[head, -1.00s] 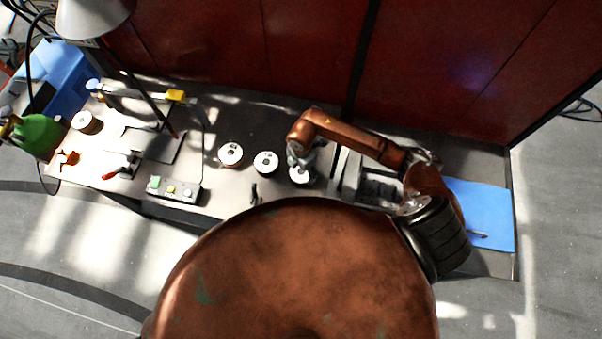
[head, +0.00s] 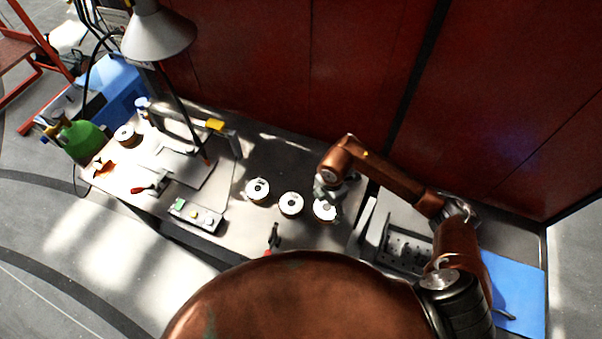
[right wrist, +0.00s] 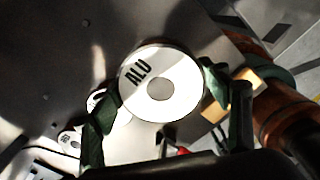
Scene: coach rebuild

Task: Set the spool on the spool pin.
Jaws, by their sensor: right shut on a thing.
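My right gripper (head: 327,192) is shut on a white-topped spool (head: 325,210), the rightmost of a row of three. In the right wrist view this spool (right wrist: 160,84) shows its round white face, dark centre hole and the letters ALU, between the two green fingers (right wrist: 158,98). It looks much larger than the spools below, so it seems held above the bench. The middle spool (head: 291,204) and the left spool (head: 257,190) stand on the bench. I cannot clearly make out the spool pin. My left gripper is not in view.
The grey bench (head: 265,160) runs along a dark red wall. A button box (head: 196,216), a red-handled tool (head: 273,238), a lamp (head: 158,35) and another spool (head: 125,136) are left of the gripper. A perforated metal block (head: 405,250) and a blue mat (head: 520,293) lie right.

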